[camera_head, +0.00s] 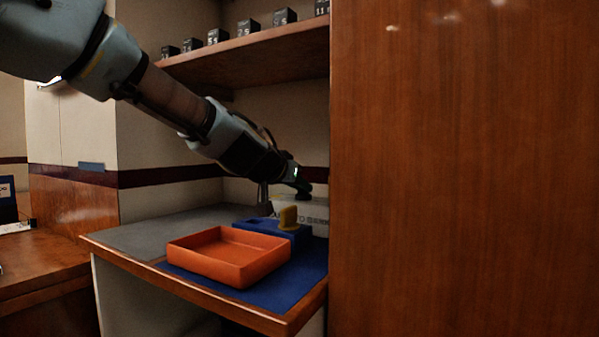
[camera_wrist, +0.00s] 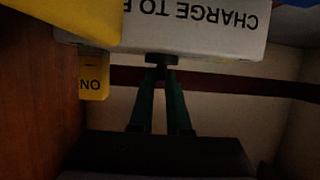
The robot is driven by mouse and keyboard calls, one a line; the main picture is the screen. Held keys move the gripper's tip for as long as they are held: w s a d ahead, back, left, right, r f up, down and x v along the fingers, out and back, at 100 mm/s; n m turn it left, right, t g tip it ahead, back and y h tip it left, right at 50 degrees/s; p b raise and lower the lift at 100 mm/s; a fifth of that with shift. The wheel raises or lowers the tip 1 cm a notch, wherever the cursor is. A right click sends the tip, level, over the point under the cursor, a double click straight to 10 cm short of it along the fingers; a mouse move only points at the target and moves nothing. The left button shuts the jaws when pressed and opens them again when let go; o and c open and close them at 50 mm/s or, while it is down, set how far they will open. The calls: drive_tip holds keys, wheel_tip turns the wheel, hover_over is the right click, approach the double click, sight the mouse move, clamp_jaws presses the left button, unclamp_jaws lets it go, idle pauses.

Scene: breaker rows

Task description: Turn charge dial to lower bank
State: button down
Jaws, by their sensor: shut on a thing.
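A pale box (camera_head: 318,214) with dark lettering stands at the back right of the counter. In the wrist view the box (camera_wrist: 200,30) appears upside down and reads "CHARGE TO", with the rest cut off. A dark knob, the charge dial (camera_wrist: 161,58), sits at the box's edge. My gripper (camera_wrist: 163,74) has green fingers closed together on this dial. In the head view my gripper (camera_head: 303,190) is small and dark above the box, and the dial's pointing direction cannot be told.
An orange tray (camera_head: 205,264) sits on a blue mat (camera_head: 310,268). Behind it a yellow piece (camera_head: 288,217) stands in a blue holder (camera_head: 262,226). A yellow "ON" tag (camera_wrist: 93,88) is beside the box. A wooden panel (camera_head: 460,170) closes off the right. A shelf (camera_head: 250,48) with small dark blocks hangs above.

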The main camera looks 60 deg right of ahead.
drive_tip(key=t+p, duration=0.1)
drive_tip(key=p, duration=0.1)
drive_tip(key=r+n+p, duration=0.1)
drive_tip(key=p, duration=0.2)
drive_tip(key=shift+s+n+t+p, duration=0.3)
drive_tip(key=shift+t+p, duration=0.05)
drive_tip(key=shift+t, duration=0.05)
drive_tip(key=n+t+y+p, duration=0.1)
drive_tip(key=p, duration=0.4)
drive_tip(key=shift+n+t+p, duration=0.3)
drive_tip(key=shift+t, duration=0.1)
drive_tip(key=n+t+p, duration=0.1)
drive_tip(key=p, duration=0.2)
drive_tip(key=shift+d+f+y+p, duration=0.1)
drive_tip(key=shift+f+y+p, duration=0.1)
drive_tip(key=shift+y+p, duration=0.15)
drive_tip(key=shift+f+n+t+p, duration=0.1)
drive_tip(key=shift+n+t+p, duration=0.3)
drive_tip(key=shift+p, duration=0.4)
drive_tip(key=shift+f+t+p, duration=0.2)
drive_tip(key=shift+t+p, duration=0.2)
drive_tip(key=shift+p, duration=0.05)
drive_tip(key=c, duration=0.9)
unclamp_jaws()
